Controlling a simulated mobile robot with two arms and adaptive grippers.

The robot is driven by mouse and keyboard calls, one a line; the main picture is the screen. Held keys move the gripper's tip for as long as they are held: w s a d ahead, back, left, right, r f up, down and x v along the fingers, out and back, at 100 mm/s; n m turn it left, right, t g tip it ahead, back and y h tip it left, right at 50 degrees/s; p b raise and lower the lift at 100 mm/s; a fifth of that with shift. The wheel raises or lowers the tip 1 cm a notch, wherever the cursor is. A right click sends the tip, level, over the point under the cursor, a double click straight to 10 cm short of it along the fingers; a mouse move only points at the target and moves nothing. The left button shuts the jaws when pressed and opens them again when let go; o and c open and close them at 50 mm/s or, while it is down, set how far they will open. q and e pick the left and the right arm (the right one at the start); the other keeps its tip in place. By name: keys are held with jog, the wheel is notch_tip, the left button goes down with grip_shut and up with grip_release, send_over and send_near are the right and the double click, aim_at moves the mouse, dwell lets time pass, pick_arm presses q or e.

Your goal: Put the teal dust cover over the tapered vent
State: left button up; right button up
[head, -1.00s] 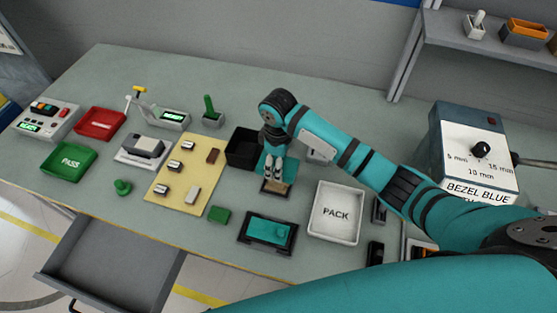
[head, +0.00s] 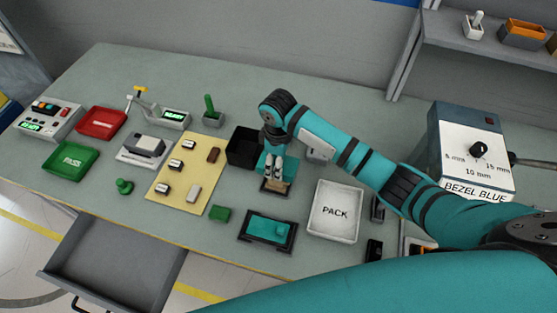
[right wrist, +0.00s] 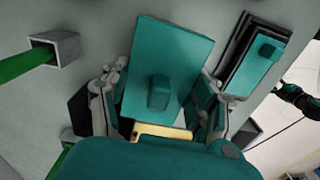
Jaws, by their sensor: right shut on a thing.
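My right gripper (head: 273,170) is over the table beside the black bin. The right wrist view shows its fingers (right wrist: 163,85) on either side of a flat teal cover (right wrist: 172,48) with a small raised knob, and they look shut on it. The cover also shows in the head view (head: 291,163), partly hidden by the gripper. A tan piece (head: 276,185) on a dark base sits just below the fingertips; the wrist view shows a tan edge (right wrist: 160,131) near the cover. I cannot clearly tell the tapered vent. My left gripper is out of view.
A similar teal plate lies in a black tray (head: 244,236) in front. The black bin (head: 232,148) stands close to the left of the gripper. A white PACK tray (head: 343,229) is at right. A tan board (head: 170,197) with small parts lies at left, near an open drawer (head: 120,255).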

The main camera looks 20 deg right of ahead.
dwell(0.6)
jog(key=shift+p, duration=0.5)
dwell(0.4)
jog(key=shift+f+b, duration=0.5)
jog(key=shift+f, duration=0.75)
jog(key=o, duration=1.2)
notch_tip(320, 180, up, 12)
